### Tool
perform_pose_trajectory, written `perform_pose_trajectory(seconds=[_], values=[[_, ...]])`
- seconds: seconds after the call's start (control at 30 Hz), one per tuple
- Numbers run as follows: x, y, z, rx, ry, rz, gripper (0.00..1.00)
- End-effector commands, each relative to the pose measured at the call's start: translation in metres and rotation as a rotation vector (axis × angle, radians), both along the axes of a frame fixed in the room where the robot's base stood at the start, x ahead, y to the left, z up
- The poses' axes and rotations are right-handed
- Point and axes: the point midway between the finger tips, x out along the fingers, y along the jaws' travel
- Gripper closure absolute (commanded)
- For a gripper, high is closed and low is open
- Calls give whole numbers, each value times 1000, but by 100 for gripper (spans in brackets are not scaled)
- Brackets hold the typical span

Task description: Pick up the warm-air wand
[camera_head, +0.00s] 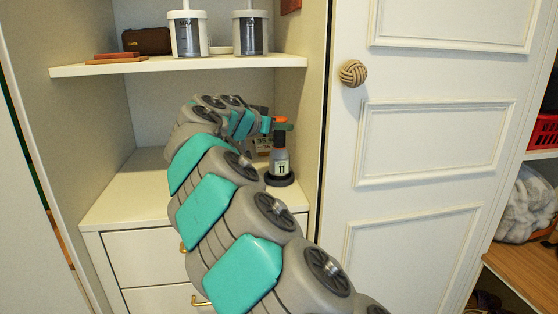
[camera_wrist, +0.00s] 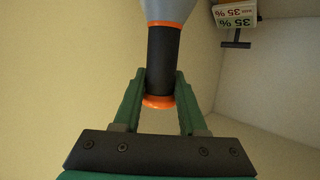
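The warm-air wand (camera_head: 280,153) stands upright on the cubby counter, with a grey body, an orange part at the top and a dark round base below. A white label reading 11 shows low on its front. In the wrist view its dark handle (camera_wrist: 162,65) has orange rings at both ends and joins the grey body. My gripper (camera_head: 276,124) is at the wand's top. In the wrist view the green fingers of my gripper (camera_wrist: 161,88) lie on both sides of the handle and appear to touch it. The far side of the grip is hidden.
A small sign (camera_wrist: 236,14) stands close behind the wand. A shelf (camera_head: 215,64) above holds two lidded jars (camera_head: 187,35) (camera_head: 251,33) and a brown case (camera_head: 147,41). A white door (camera_head: 430,130) is on the right. The counter's left part (camera_head: 125,195) is clear.

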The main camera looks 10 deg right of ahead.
Motion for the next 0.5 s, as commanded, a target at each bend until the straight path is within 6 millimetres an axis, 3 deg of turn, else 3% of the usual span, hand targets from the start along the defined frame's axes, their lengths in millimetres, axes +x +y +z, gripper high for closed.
perform_pose_trajectory(seconds=[0.13, 0.5], values=[[0, 0, 1, 0, -1, 1, 100], [0, 0, 2, -1, -2, 1, 100]])
